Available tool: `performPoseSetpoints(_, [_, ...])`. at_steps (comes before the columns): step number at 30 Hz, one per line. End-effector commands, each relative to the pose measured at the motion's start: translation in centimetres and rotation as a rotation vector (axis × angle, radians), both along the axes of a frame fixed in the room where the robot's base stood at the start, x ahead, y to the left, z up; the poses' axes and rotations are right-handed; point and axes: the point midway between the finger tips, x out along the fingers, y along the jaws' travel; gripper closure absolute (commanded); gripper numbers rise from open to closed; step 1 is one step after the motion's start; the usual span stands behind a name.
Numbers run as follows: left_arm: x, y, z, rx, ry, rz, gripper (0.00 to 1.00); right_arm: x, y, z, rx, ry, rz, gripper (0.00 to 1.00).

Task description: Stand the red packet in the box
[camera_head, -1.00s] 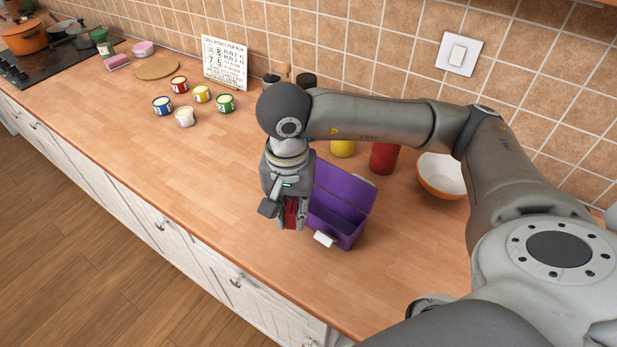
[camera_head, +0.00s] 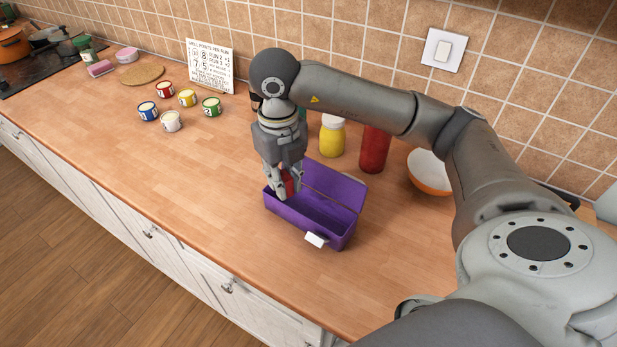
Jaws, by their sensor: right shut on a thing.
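The purple box (camera_head: 308,226) stands on the wooden counter with its lid (camera_head: 337,186) open toward the wall. A white tag (camera_head: 316,240) is on its near front corner. My right gripper (camera_head: 286,192) points down over the left end of the box and is shut on the red packet (camera_head: 289,184). The packet shows only as a small red patch between the fingers. Its lower part is hidden, so I cannot tell whether it touches the box floor. My left gripper is not in view.
A yellow jar (camera_head: 331,138), a red container (camera_head: 374,150) and an orange bowl (camera_head: 430,172) stand behind the box. Several small paint-like cans (camera_head: 187,98) and a sign (camera_head: 210,67) are at the left. The counter left of the box is clear.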

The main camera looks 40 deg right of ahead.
Motion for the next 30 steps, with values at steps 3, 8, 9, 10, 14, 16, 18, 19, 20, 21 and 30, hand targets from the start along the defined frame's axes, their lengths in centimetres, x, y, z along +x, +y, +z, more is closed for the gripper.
performPoseSetpoints(3, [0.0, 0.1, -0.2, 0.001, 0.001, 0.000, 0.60, 0.5, -0.7, 0.0, 0.004, 0.000, -0.289, 0.93])
performPoseSetpoints(8, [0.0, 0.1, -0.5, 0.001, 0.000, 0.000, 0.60, 1.2, -1.5, 0.1, 0.007, 0.001, -0.673, 0.93])
performPoseSetpoints(9, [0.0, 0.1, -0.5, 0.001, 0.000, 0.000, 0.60, 1.3, -1.7, 0.1, 0.008, 0.002, -0.762, 0.93])
performPoseSetpoints(10, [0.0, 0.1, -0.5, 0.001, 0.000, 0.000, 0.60, 1.4, -1.9, 0.1, 0.009, 0.002, -0.824, 0.93])
performPoseSetpoints(14, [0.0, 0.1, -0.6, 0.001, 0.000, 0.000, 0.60, 1.7, -2.4, 0.2, 0.010, 0.003, -1.047, 0.93])
performPoseSetpoints(16, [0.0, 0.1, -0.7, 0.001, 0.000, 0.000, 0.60, 1.8, -2.6, 0.2, 0.010, 0.004, -1.131, 0.93])
performPoseSetpoints(18, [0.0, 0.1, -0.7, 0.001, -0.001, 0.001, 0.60, 1.9, -2.7, 0.3, 0.010, 0.005, -1.190, 0.93])
performPoseSetpoints(19, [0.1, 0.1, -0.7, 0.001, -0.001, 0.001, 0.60, 1.9, -2.7, 0.2, 0.010, 0.004, -1.208, 0.93])
performPoseSetpoints(20, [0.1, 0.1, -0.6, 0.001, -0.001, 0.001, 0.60, 1.9, -2.8, 0.1, 0.010, 0.005, -1.221, 0.93])
performPoseSetpoints(21, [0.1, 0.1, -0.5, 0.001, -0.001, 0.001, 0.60, 1.9, -2.8, -0.2, 0.009, 0.005, -1.234, 0.93])
performPoseSetpoints(30, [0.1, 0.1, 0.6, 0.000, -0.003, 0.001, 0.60, 1.9, -2.8, -5.2, 0.008, 0.007, -1.244, 0.93])
